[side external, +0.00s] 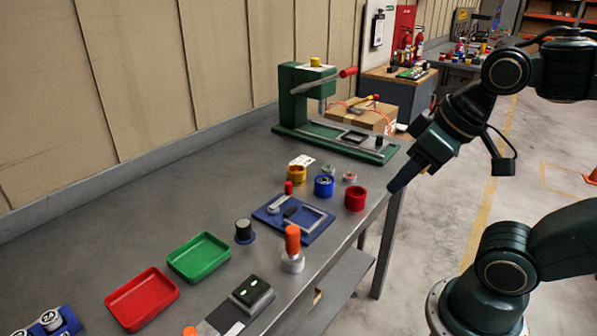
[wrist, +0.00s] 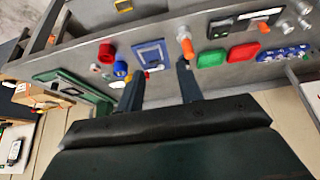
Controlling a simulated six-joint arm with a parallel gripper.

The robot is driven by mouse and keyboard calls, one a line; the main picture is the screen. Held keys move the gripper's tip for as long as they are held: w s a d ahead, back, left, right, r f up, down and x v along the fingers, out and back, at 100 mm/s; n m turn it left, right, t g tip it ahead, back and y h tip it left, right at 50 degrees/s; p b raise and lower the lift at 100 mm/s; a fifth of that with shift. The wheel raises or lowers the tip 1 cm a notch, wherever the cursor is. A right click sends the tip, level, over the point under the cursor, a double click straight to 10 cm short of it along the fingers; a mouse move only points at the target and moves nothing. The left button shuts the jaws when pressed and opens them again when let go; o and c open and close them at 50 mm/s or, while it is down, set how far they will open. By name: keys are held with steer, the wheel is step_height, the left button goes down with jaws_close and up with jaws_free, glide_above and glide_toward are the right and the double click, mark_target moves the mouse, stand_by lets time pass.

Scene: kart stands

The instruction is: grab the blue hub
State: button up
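The blue hub (side external: 324,187) is a short upright cylinder with a dark hollow top, standing on the grey bench between a yellow hub (side external: 297,174) and a red hub (side external: 356,198). In the wrist view the blue hub (wrist: 120,69) lies left of centre, just beyond the left finger. My gripper (side external: 397,183) is off the bench's right edge, to the right of the hubs and apart from them. In the wrist view its two fingers (wrist: 159,68) are spread wide with nothing held between them.
A green press (side external: 340,140) stands behind the hubs. A blue plate (side external: 293,219), a small red cylinder (side external: 289,187) and an orange-topped piece (side external: 292,240) are in front. Green (side external: 199,258) and red (side external: 142,298) trays lie farther left. The bench edge runs beside the red hub.

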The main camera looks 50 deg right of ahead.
steer(key=shift+o, duration=0.4)
steer(key=o, duration=0.8)
steer(key=shift+w+r, duration=0.1)
